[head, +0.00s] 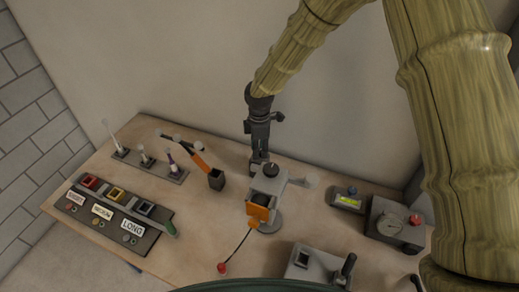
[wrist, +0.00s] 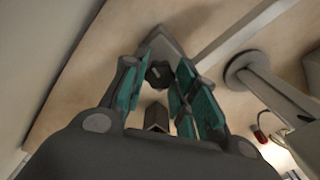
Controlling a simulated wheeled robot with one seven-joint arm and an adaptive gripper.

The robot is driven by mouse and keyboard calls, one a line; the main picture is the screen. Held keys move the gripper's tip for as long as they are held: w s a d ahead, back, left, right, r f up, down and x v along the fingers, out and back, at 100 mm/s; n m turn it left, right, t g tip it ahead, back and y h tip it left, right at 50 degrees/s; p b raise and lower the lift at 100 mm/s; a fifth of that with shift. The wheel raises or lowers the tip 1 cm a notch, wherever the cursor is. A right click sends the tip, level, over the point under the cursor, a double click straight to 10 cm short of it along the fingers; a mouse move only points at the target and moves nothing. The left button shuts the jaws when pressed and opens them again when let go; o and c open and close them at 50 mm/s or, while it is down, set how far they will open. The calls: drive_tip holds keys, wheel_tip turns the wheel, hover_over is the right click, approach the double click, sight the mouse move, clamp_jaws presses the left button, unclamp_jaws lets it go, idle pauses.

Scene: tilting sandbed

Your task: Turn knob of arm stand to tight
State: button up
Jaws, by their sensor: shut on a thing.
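The arm stand is a grey bracket (head: 266,186) on a round base near the middle of the table in the head view. Its grey body (wrist: 162,45) shows beyond my fingertips in the wrist view. The dark round knob (wrist: 160,74) sits between my fingertips in the wrist view. My gripper (head: 259,163) points down at the top of the stand, and its teal-padded fingers (wrist: 158,78) are closed around the knob. The fingers partly hide the knob's sides. I cannot tell from any mark how tight the knob is.
An orange arm on a dark block (head: 216,180) stands just left of the stand. A labelled panel (head: 122,216) and a rack of upright tools (head: 148,165) lie further left. A gauge box (head: 394,222) and a small display box (head: 347,199) stand right.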

sight(260, 150)
drive_tip(key=m+b, duration=0.1)
drive_tip(key=m, duration=0.3)
drive_tip(key=shift+m, duration=0.3)
drive_tip(key=m, duration=0.3)
drive_tip(key=shift+m, duration=0.3)
drive_tip(key=m+b, duration=0.1)
drive_tip(key=m, duration=0.3)
drive_tip(key=shift+m, duration=2.2)
drive_tip(key=o, duration=1)
drive_tip(key=shift+r, duration=0.15)
wheel_tip(260, 150, up, 12)
drive_tip(key=shift+f, duration=0.1)
